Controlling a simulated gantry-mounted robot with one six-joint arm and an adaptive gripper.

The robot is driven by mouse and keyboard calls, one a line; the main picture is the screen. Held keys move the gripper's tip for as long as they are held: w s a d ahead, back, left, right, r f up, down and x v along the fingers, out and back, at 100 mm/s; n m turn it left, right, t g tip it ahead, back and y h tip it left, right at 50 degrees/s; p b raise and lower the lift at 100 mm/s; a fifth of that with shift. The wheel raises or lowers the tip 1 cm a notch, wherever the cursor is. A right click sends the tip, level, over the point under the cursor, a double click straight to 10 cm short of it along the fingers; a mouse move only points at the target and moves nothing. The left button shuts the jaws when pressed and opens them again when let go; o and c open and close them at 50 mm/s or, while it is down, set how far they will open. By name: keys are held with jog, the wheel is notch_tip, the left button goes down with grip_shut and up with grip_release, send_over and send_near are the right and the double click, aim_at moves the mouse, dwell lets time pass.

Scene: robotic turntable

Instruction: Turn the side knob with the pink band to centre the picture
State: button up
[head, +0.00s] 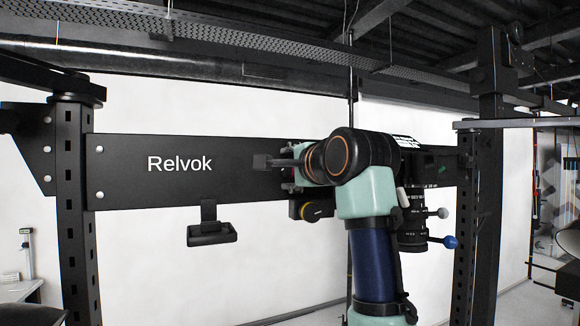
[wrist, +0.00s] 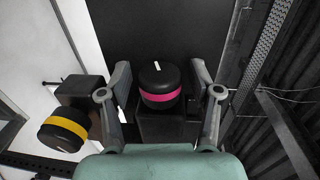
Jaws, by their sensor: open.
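The knob with the pink band (wrist: 161,97) is black, with a short white mark on its top, and sits on a black block in the wrist view. My gripper (wrist: 160,80) is open, with one grey finger on each side of this knob. Gaps show between the fingers and the knob, so I see no contact. In the head view my own arm mostly hides the gripper and this knob.
A black knob with a yellow band (wrist: 65,131) sits on its own block left of the gripper; it also shows in the head view (head: 312,211). A black beam (head: 120,172) marked "Relvok" spans two posts. A lens-like cylinder (head: 411,228) with a blue-tipped lever (head: 450,242) hangs right.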

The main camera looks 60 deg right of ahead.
jog(key=c, duration=1.2)
jog(key=shift+f+t+h+b, duration=0.4)
jog(key=shift+f+t+b, duration=0.1)
jog(key=shift+b, duration=0.6)
jog(key=shift+r+t+h+b, duration=0.1)
jog(key=shift+t+h+b, duration=0.3)
jog(key=shift+r+t+h, duration=0.4)
jog(key=shift+t, duration=0.1)
jog(key=o, duration=1.2)
